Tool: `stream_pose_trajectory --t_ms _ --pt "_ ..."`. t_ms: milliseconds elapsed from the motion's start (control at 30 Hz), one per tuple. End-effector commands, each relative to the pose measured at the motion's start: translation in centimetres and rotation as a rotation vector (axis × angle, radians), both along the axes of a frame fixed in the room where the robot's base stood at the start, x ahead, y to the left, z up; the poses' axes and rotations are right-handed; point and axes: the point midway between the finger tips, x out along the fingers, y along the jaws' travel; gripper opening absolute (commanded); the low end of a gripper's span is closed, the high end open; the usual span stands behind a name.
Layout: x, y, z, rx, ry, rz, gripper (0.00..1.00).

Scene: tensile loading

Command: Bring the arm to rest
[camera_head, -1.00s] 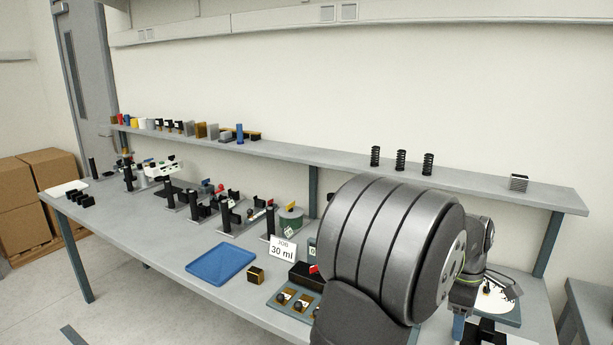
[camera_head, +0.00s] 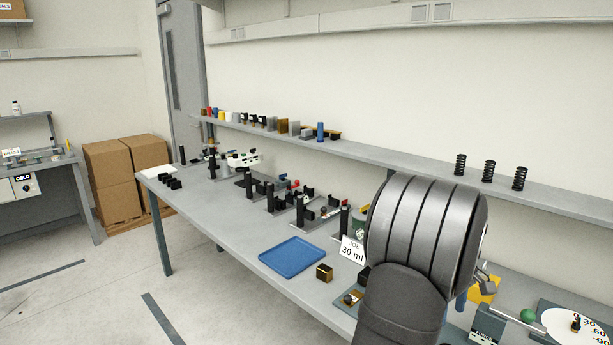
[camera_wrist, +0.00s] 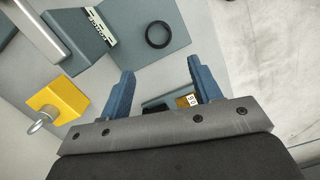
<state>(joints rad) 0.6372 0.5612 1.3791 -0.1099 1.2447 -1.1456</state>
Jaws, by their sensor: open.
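My gripper (camera_wrist: 160,92) shows in the wrist view as two blue fingers held well apart, with nothing between the tips. It hangs above the bench (camera_wrist: 205,40), and no finger touches anything that I can see. In the head view my large grey arm link covers the right part of the bench (camera_head: 215,225), and the gripper is mostly hidden behind it.
The head view shows a blue tray (camera_head: 292,255), a "30 ml" job card (camera_head: 352,250), a dial (camera_head: 575,325) and a shelf (camera_head: 400,160) with springs.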

Motion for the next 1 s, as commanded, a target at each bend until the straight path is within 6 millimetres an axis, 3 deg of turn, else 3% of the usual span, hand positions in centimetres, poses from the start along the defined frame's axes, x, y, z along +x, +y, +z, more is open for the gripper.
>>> stream_pose_trajectory --t_ms 200,500,700,1000 --pt "2.8 3.5 -0.5 0.000 0.000 -0.023 0.58" --pt "5.5 7.6 -1.1 -0.001 0.001 -0.056 0.58" --pt "6.2 8.7 -1.3 -0.001 0.001 -0.066 0.58" --pt "6.2 8.9 -1.3 -0.001 0.000 -0.068 0.58"
